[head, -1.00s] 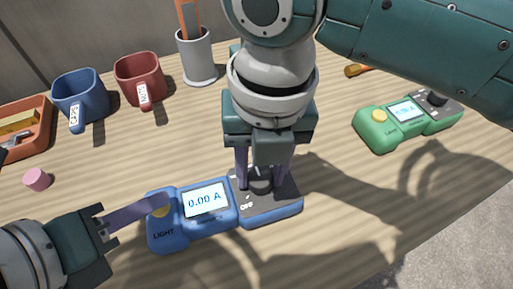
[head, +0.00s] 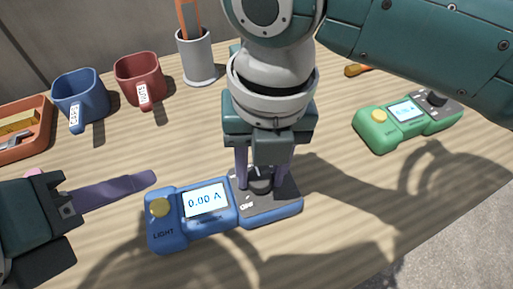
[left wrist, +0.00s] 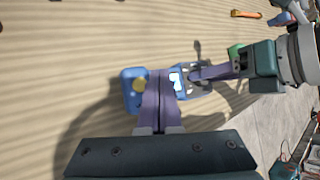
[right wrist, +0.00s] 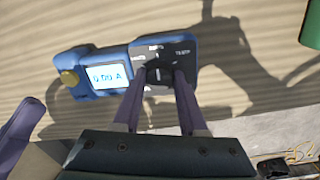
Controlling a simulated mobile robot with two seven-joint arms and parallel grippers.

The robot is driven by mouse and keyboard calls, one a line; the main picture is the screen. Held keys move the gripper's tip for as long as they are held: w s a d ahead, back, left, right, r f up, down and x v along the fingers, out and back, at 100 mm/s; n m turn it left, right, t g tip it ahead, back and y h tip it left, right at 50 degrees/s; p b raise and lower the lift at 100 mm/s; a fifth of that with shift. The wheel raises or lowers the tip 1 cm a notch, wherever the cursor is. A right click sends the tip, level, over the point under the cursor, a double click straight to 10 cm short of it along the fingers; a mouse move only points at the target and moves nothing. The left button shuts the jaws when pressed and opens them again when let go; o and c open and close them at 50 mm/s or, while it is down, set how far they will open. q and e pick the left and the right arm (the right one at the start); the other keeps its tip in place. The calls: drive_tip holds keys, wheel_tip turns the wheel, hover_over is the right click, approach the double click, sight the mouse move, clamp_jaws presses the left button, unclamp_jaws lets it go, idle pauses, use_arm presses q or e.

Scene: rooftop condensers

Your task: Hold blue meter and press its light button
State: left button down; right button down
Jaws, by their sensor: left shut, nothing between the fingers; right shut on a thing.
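The blue meter (head: 205,228) lies on the wooden table in the head view. Its screen (head: 205,202) is lit and reads 0.00 A. The yellow light button (head: 160,208) is on its left end, above the word LIGHT, and is uncovered. My left gripper (head: 152,178) is shut and empty, its tips apart from the button, up and to the left. My right gripper (head: 260,180) is shut on the dark knob at the meter's right end. The button also shows in the left wrist view (left wrist: 139,85) and right wrist view (right wrist: 70,78).
A green meter (head: 385,137) lies at the right, under my right arm. A blue mug (head: 85,95), a red mug (head: 138,72) and a grey cup (head: 197,62) stand at the back. An orange tray (head: 22,148) is at the left. The table in front of the mugs is clear.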

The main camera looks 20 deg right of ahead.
use_arm(q)
drive_tip(key=shift+r, duration=1)
use_arm(e)
drive_tip(key=shift+c, duration=1.8)
unclamp_jaws()
drive_tip(key=shift+o, duration=0.3)
drive_tip(key=o, duration=0.3)
use_arm(q)
wheel_tip(320, 180, up, 10)
drive_tip(key=p, duration=1)
hover_over(155, 214)
drive_tip(key=shift+f, duration=0.1)
use_arm(e)
drive_tip(key=r, duration=0.9)
drive_tip(key=shift+d, duration=0.2)
